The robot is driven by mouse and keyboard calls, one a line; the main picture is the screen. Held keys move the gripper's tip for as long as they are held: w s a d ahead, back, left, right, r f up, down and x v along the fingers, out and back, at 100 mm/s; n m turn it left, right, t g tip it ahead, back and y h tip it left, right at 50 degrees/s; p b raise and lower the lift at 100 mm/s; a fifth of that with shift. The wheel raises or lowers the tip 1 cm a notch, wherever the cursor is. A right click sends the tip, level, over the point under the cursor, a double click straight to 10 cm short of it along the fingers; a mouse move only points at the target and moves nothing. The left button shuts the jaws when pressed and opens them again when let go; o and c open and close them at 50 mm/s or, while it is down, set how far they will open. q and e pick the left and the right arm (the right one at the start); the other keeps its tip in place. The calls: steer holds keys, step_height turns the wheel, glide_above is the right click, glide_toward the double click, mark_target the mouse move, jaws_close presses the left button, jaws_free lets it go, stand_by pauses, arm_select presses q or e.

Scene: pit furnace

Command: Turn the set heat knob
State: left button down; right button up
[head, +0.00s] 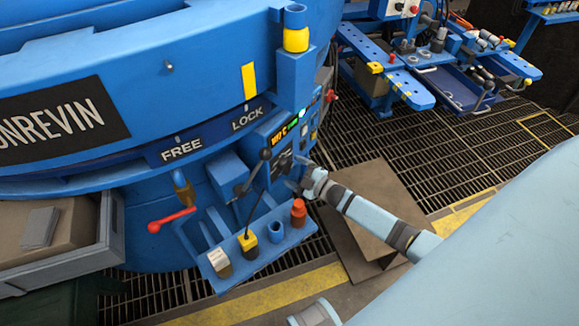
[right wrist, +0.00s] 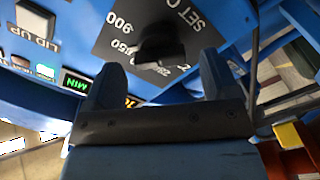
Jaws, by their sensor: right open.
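The set heat knob (right wrist: 160,45) is a black knob on a dark dial plate (right wrist: 118,38) marked "SET C", 900 and 850, in the right wrist view. In the head view the dial plate (head: 282,160) is on the blue control panel, below the orange temperature display; the knob itself is too small to make out. My right gripper (right wrist: 160,80) is open, its two fingers pointing at the plate on either side of the knob's line. The knob appears beyond the fingertips, and I cannot tell whether they touch it. In the head view the right gripper (head: 299,186) is close in front of the panel. My left gripper is not in view.
A blue tray (head: 262,248) with a red bottle (head: 298,212) and a yellow-topped container (head: 248,242) lies below. A red-handled valve (head: 172,220) is further left. Grated floor (head: 480,165) is open on the right.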

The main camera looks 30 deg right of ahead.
arm_select(q)
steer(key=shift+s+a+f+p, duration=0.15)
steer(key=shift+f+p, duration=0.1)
steer(key=shift+p, duration=0.35)
arm_select(e)
steer(key=v, duration=1.1)
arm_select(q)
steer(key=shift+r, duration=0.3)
arm_select(e)
steer(key=shift+s, duration=0.1)
